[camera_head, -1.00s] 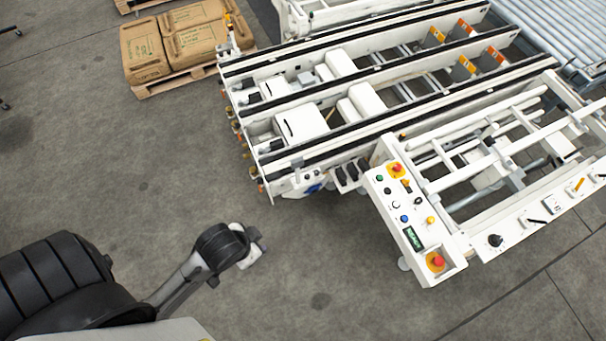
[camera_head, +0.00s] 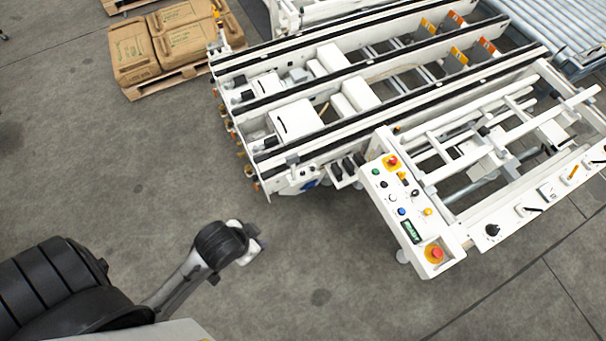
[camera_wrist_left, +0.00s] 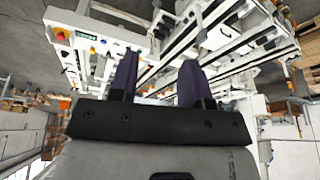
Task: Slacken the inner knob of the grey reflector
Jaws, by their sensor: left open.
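My left gripper (camera_head: 256,245) is small in the head view, hanging over bare floor in front of the conveyor machine, well apart from it. In the left wrist view its two dark fingers (camera_wrist_left: 157,77) are spread apart with nothing between them. The grey reflector and its inner knob are too small to make out in either view. Small orange and metal fittings (camera_head: 236,140) line the machine's left end. My right gripper is not in view.
The white conveyor machine (camera_head: 300,148) fills the upper right. Its control panel (camera_head: 412,215) with coloured buttons juts out toward me. Brown sacks (camera_head: 180,40) lie on a wooden pallet (camera_head: 165,88) at the upper left. The floor between is clear.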

